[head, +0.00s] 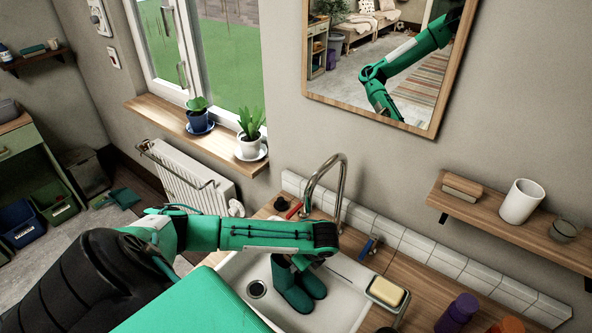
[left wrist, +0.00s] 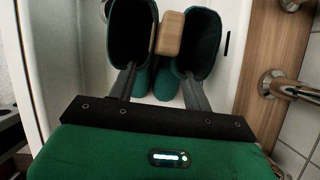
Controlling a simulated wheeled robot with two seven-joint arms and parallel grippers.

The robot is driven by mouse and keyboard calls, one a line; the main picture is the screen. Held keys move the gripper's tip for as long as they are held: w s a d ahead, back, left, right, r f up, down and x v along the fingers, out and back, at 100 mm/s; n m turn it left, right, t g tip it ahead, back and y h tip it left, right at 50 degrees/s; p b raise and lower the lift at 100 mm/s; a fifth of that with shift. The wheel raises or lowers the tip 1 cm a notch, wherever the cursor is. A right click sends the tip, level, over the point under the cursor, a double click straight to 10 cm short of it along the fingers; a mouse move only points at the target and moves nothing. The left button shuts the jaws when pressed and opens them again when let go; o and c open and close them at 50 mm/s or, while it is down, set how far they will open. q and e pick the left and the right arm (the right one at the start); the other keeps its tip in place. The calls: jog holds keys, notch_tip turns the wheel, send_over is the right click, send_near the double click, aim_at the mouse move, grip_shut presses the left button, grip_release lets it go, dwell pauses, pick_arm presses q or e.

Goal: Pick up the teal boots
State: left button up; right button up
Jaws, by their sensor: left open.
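The teal boots (head: 297,292) stand side by side in the white sink (head: 347,314), partly hidden behind my left arm in the head view. In the left wrist view the boots (left wrist: 166,82) show their dark openings, with a light wooden clip or block (left wrist: 168,33) between their inner walls. My left gripper (left wrist: 160,76) is open, its two fingers reaching toward the boots, one on each side of the gap between them. The wooden piece lies beyond the fingertips, and I cannot tell whether they touch the boots. My right gripper is not in view.
A curved faucet (head: 341,172) rises behind the sink by the tiled wall. A dish with yellow soap (head: 386,291) sits at the sink's right rim, and a purple bottle (head: 458,311) stands beyond it. A wall shelf (head: 494,216) juts out at right.

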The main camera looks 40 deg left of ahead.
pick_arm(q)
jog(key=p+x, duration=0.2)
jog(key=x, duration=0.4)
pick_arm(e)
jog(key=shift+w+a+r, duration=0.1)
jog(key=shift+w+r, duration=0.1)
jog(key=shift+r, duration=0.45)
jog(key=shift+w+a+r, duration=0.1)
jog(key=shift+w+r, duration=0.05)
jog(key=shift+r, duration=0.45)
pick_arm(q)
jog(key=shift+s+f, duration=0.1)
jog(key=shift+f, duration=0.05)
grip_shut()
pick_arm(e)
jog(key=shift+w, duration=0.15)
